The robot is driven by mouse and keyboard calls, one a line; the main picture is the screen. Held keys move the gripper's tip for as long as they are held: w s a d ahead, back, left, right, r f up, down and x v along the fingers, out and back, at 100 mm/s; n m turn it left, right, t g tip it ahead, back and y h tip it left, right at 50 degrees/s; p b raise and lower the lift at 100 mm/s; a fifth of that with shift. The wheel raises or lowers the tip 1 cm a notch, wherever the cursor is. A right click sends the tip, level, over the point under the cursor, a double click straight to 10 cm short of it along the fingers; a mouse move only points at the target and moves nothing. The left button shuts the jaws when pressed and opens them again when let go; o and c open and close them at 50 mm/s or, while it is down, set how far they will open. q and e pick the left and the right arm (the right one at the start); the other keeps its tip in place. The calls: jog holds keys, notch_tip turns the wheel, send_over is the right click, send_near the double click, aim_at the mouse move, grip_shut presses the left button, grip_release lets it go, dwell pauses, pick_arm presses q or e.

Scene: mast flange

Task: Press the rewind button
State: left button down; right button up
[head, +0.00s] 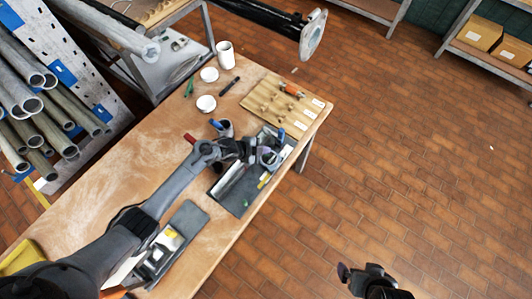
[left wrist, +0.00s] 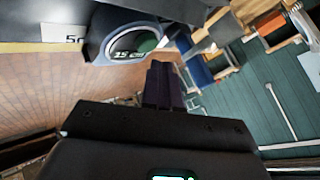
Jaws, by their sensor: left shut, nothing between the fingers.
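No part marked as a rewind button can be made out. A round grey-rimmed case (head: 270,158) sits at the far end of the dark tray in the head view. It shows large in the left wrist view (left wrist: 96,46), with a dark face and a white "15 cm"-like label. My left gripper (head: 250,152) is shut and empty close beside this case. In the left wrist view its fingertips (left wrist: 164,70) are together just right of and below the case; contact cannot be told. My right gripper (head: 350,276) is away over the floor; its jaws are unclear.
The dark tray (head: 236,207) holds long tools. A wooden peg board (head: 262,90), white cup (head: 225,55), two white rolls and a grey cup (head: 226,128) stand nearby on the wooden table (head: 120,165). A flanged mast (head: 313,35) overhangs the far side.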

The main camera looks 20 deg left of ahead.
pick_arm(q)
jog(key=shift+f, duration=0.15)
dwell(0.4)
jog(key=shift+f+b, duration=0.3)
jog(key=shift+b, duration=0.05)
dwell(0.4)
